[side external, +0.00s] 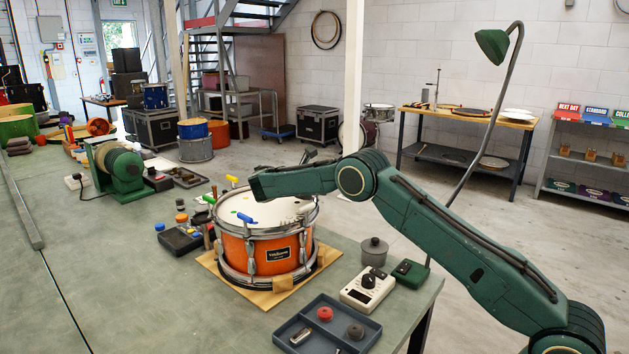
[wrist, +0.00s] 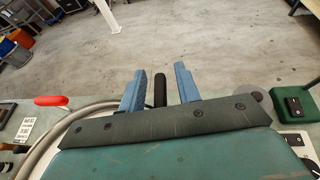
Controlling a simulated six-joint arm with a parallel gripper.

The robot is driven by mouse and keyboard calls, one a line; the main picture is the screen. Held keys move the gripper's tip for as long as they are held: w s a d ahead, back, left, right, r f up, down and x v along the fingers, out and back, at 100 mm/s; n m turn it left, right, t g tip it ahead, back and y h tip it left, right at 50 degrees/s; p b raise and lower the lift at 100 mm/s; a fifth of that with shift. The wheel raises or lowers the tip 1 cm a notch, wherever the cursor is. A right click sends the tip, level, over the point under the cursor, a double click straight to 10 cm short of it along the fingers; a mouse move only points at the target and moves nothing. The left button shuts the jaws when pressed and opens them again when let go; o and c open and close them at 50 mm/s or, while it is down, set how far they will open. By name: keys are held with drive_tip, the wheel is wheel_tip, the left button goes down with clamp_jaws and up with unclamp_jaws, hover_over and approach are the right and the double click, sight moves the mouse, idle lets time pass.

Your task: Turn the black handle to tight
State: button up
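The orange drum (side external: 265,252) stands on a wooden board on the bench, with coloured handles around its rim. A blue handle (side external: 245,218) and a yellow handle (side external: 231,179) show in the side view. In the wrist view the black handle (wrist: 160,92) stands between the two blue fingers of my gripper (wrist: 160,69), closer to the left finger. The fingers are apart, with a clear gap to the right of the handle. A red handle (wrist: 50,100) lies further left. My arm hides the far side of the drum in the side view, and the fingers are not clear there.
A white box with a dial (side external: 368,290), a green switch box (side external: 410,273) and a grey lidded pot (side external: 374,254) stand right of the drum. A grey parts tray (side external: 350,345) is in front. Small jars and tools lie left of the drum. The bench's front left is clear.

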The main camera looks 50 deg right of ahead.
drive_tip(key=shift+w+n+t+y, duration=0.1)
drive_tip(key=shift+n+t+y, duration=0.3)
drive_tip(key=shift+n+t, duration=0.9)
drive_tip(key=s+a+r+n+t+y, duration=0.5)
drive_tip(key=s+a+n+t, duration=0.2)
drive_tip(key=s, duration=0.3)
drive_tip(key=shift+a+r, duration=0.15)
drive_tip(key=shift+a, duration=0.1)
idle(0.8)
